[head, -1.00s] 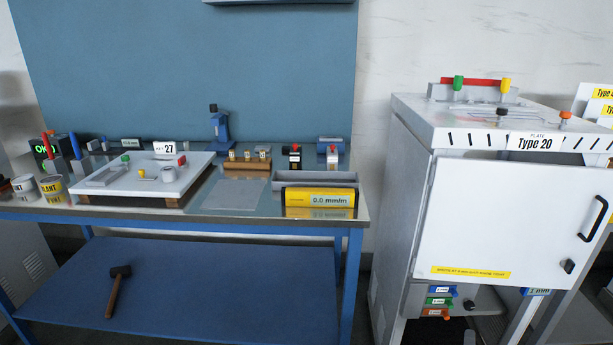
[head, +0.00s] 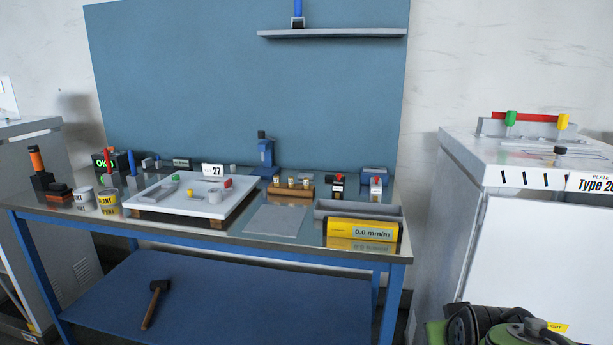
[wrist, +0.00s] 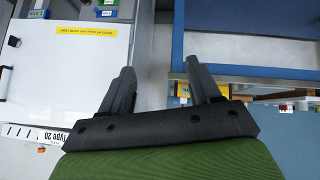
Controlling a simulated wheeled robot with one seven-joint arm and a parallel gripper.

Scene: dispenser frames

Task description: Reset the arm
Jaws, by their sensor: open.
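My gripper (wrist: 160,88) shows in the wrist view with its two dark fingers apart and nothing between them. Past the fingers lie the floor, a white door on the left and a blue bench frame on the right. In the head view, part of my green and black arm (head: 505,328) shows at the bottom right, in front of the white cabinet. The fingers are not seen in the head view.
A workbench (head: 180,232) holds a white plate (head: 160,203), a yellow level reading 0.0 mm/m (head: 362,233), cans (head: 108,202) and small tools. A hammer (head: 155,300) lies on the lower shelf. A white cabinet (head: 530,250) stands at the right, labelled Type 20 in the wrist view.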

